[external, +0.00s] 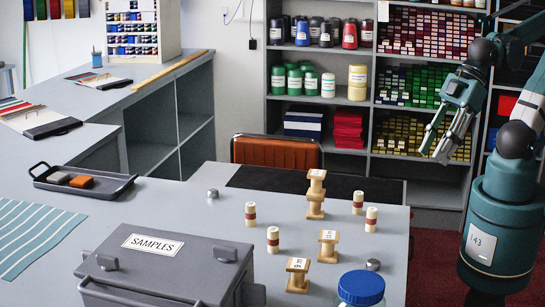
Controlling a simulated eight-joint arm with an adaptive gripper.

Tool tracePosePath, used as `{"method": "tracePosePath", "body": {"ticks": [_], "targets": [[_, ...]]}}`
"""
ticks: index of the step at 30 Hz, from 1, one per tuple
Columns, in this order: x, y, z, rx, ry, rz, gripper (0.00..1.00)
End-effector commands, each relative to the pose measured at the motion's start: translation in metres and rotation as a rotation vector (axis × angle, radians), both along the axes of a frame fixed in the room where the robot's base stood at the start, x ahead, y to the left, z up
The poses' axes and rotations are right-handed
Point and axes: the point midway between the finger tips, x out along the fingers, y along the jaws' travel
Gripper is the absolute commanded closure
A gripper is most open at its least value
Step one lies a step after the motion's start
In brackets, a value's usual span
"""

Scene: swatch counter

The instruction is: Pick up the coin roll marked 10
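Several pale upright rolls with a dark red band stand on the grey counter: one at the left (250,214), one nearer the front (273,240), and two at the right (358,202) (371,219). I cannot read a 10 on any of them. Wooden spool-shaped pieces with small number labels stand between them: a stacked pair at the back (316,193), one in the middle (328,246) and one at the front (297,275). Their numbers are too small to read surely. My gripper (434,157) is open and empty, raised to the right of the counter, well apart from these pieces.
A grey SAMPLES box (168,270) fills the front left. A blue-lidded jar (360,289) stands at the front edge. Two small metal knobs (212,194) (373,265) flank the pieces. A dark tray (84,184) lies at the left, and an orange chair (277,152) stands behind.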

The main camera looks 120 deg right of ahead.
Motion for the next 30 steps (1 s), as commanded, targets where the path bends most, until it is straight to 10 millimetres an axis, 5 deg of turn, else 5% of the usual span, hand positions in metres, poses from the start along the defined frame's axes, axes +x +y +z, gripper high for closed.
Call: {"method": "tracePosePath", "body": {"ticks": [12, 30], "targets": [[0.053, -0.008, 0.045, 0.082, 0.069, -0.143, 0.68], [0.146, -0.025, 0.088, 0.199, 0.176, -0.386, 0.68]]}}
